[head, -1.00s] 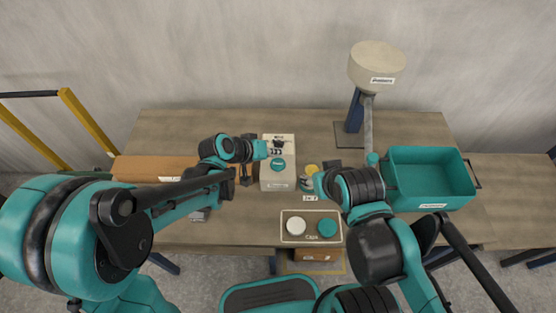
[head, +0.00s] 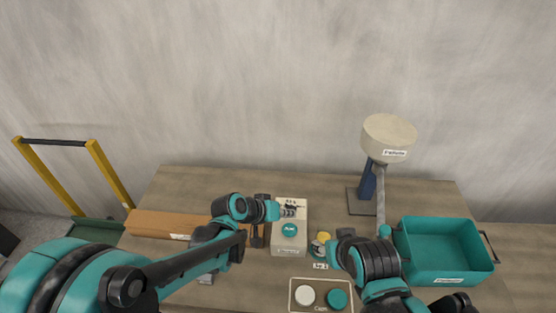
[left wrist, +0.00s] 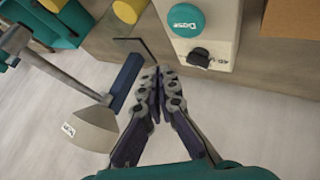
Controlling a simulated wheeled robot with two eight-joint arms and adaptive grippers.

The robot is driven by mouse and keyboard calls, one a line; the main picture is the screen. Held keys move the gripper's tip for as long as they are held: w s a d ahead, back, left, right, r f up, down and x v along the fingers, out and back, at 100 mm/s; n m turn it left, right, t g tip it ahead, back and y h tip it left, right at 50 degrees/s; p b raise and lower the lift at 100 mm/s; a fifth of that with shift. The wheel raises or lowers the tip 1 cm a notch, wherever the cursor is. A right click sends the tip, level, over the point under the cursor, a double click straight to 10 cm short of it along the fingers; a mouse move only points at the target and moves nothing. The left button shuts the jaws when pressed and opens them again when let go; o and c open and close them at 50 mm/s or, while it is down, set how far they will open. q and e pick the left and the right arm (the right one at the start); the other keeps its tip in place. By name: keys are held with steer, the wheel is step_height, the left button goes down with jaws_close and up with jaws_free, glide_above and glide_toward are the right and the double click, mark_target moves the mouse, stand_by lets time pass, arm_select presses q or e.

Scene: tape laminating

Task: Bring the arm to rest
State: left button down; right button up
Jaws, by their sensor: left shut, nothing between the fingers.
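My left arm reaches in from the left in the head view. Its gripper (head: 292,208) is at the back end of a pale box (head: 291,246) that has a teal disc labelled "Base" on top. In the left wrist view the two fingers (left wrist: 160,73) are closed together with nothing between them. The box (left wrist: 222,58) and its teal disc (left wrist: 185,20) lie beyond the fingertips there. My right gripper (head: 338,244) is near the yellow disc, right of the box. Its fingers are mostly hidden by its own wrist, so its opening does not show.
A tray with a white disc (head: 305,295) and a teal disc (head: 337,298) is at the front. A teal bin (head: 445,250) stands at the right. A pale-headed lamp-like stand (head: 390,138) rises behind. A long brown box (head: 165,224) lies at the left.

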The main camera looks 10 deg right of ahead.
arm_select(q)
steer(key=s+a+r+n+t+y, duration=0.1)
steer(key=s+a+r+y, duration=0.1)
steer(key=s+a, duration=0.3)
steer(key=s+a+r+n+y, duration=0.1)
steer(key=s+a+r+y, duration=0.2)
steer(key=a, duration=1)
steer(key=s+a+r+n+t+y, duration=0.1)
steer(key=s+a+r+y, duration=0.1)
steer(key=s+a, duration=0.5)
steer(key=shift+s+a+r+t+y, duration=0.25)
steer(key=shift+a+y, duration=0.25)
steer(key=shift+a, duration=0.75)
